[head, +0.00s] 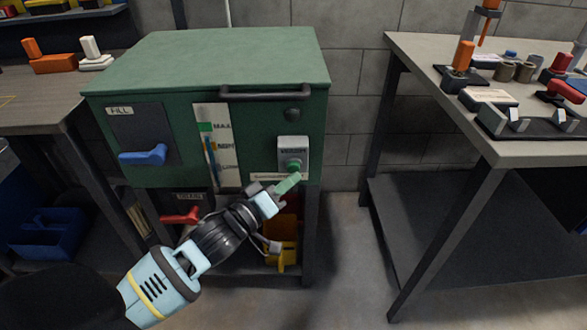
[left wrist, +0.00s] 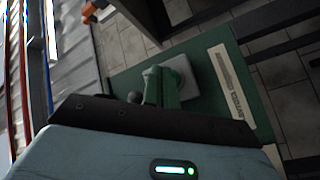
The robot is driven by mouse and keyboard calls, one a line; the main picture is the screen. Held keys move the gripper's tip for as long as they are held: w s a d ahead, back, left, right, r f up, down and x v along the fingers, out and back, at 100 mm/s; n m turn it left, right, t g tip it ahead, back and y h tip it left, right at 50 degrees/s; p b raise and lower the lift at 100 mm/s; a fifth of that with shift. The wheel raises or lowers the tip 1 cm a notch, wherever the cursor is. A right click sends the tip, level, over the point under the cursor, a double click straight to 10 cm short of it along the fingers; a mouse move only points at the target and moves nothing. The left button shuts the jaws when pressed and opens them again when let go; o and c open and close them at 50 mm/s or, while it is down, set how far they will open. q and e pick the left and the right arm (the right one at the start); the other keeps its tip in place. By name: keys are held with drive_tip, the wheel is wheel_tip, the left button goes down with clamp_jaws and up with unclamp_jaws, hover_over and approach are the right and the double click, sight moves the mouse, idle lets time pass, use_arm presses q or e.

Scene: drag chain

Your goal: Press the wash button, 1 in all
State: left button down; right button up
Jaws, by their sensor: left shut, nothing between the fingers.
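The wash button (head: 293,164) is a round green button on a grey box at the right of the green cabinet's front. The label above it is too small to read surely. My left gripper (head: 289,183) is shut and empty, its green fingertips just below the button in the head view. I cannot tell whether they touch it. In the left wrist view the green fingers (left wrist: 161,87) overlap the grey button box (left wrist: 184,76), and the button is mostly hidden behind them. My right gripper is not in view.
The green cabinet (head: 210,50) has a handle bar (head: 265,94), a blue lever (head: 143,156) and a red lever (head: 181,216). A yellow bin (head: 284,250) sits underneath. A table (head: 430,60) with several parts stands at right, with open floor between.

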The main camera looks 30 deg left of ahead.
use_arm(q)
drive_tip(key=shift+w+a, duration=0.15)
drive_tip(key=shift+w, duration=0.1)
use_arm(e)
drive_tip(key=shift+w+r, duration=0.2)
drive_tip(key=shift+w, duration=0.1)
use_arm(q)
drive_tip(key=shift+w+a, duration=0.15)
drive_tip(key=shift+w, duration=0.15)
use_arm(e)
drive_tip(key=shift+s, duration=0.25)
use_arm(q)
drive_tip(key=shift+w+a, duration=0.1)
drive_tip(key=shift+w, duration=0.05)
idle(0.4)
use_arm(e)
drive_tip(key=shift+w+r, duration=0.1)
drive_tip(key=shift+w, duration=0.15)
use_arm(q)
drive_tip(key=shift+s+d+p, duration=0.45)
drive_tip(key=shift+s+p, duration=0.4)
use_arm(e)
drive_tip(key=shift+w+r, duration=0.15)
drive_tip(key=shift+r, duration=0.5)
